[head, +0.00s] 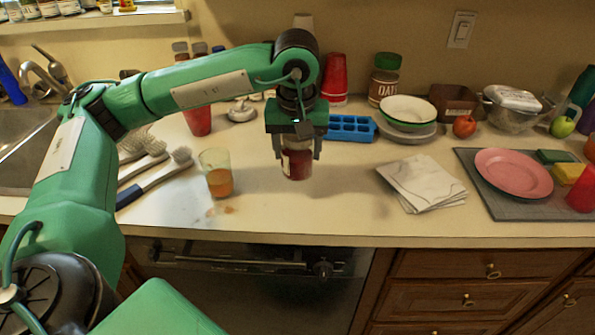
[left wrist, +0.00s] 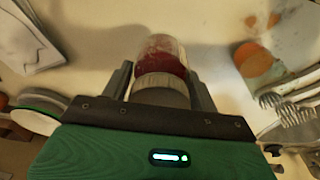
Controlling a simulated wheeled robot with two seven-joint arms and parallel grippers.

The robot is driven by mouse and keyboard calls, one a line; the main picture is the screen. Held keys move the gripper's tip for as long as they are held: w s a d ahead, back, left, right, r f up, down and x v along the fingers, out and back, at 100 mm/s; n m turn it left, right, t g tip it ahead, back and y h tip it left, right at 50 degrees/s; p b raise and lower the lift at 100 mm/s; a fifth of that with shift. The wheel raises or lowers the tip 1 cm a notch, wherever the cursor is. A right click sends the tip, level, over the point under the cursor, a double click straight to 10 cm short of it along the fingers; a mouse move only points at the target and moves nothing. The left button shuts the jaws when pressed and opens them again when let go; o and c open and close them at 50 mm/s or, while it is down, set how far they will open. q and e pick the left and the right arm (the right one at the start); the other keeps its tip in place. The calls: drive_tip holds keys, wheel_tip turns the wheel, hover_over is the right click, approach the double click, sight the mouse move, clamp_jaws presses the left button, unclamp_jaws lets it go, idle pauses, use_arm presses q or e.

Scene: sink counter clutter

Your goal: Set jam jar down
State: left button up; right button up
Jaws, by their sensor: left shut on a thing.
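The jam jar (head: 297,164) is a small glass jar with dark red contents and a pale lid. My left gripper (head: 297,152) points down from above and is shut on the jar near its lid. In the left wrist view, the jar (left wrist: 162,62) sits between the two fingers of the gripper (left wrist: 160,85). The jar is upright over the counter (head: 330,215). A shadow lies on the counter to its right, and I cannot tell for certain whether its base touches the surface. My right gripper is not in view.
A glass of orange drink (head: 218,175) stands left of the jar, with spots of spill in front. Brushes (head: 150,170) lie further left. Folded napkins (head: 422,183) lie to the right. A blue ice tray (head: 352,128) and stacked bowls (head: 408,113) stand behind. The counter in front is clear.

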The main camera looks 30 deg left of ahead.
sight(297, 171)
use_arm(q)
wheel_tip(297, 171, down, 6)
drive_tip(key=shift+r, duration=0.15)
drive_tip(key=shift+f, duration=0.35)
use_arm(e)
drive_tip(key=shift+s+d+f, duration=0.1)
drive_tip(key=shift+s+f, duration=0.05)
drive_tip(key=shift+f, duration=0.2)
use_arm(q)
drive_tip(key=shift+f, duration=0.1)
drive_tip(key=o, duration=1.2)
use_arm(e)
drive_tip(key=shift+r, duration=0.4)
